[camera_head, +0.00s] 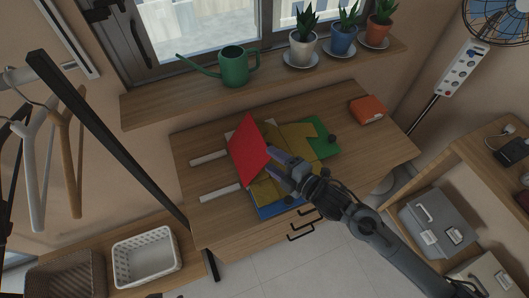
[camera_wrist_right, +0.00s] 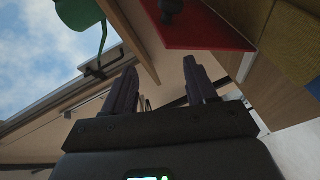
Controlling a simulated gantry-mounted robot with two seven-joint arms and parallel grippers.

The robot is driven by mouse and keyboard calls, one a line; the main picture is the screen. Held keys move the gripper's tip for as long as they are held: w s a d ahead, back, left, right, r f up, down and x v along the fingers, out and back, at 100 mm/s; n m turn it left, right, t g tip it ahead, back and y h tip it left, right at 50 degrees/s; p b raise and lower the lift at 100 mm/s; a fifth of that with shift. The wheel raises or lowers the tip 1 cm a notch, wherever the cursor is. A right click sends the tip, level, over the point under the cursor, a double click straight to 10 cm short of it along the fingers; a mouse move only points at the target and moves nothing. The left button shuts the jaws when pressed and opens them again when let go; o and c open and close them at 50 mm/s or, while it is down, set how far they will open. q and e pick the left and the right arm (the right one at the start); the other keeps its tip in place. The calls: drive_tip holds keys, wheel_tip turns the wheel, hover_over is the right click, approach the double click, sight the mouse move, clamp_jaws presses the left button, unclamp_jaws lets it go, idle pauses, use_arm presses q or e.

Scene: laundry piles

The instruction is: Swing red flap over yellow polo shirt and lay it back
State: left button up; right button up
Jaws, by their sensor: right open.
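The red flap (camera_head: 247,148) stands tilted up at the left of the folding board, with the yellow polo shirt (camera_head: 292,133) lying to its right. My right gripper (camera_head: 273,158) is open, its fingers pointing toward the red flap's right side over the shirt. In the right wrist view the red flap (camera_wrist_right: 207,24) is beyond the open fingers (camera_wrist_right: 160,70), with a dark knob (camera_wrist_right: 171,8) on it and nothing between the fingers. A yellow patch, likely the shirt (camera_wrist_right: 290,38), shows at upper right. My left gripper is out of view.
The board's green flap (camera_head: 324,138) lies at right and its blue flap (camera_head: 270,211) at front, partly covered. An orange-red box (camera_head: 368,110) sits at the table's back right. A shelf behind holds a green watering can (camera_head: 235,68) and potted plants.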

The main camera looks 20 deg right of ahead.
drive_tip(key=shift+s+d+r, duration=0.15)
drive_tip(key=shift+s+d, duration=0.15)
drive_tip(key=shift+s, duration=0.35)
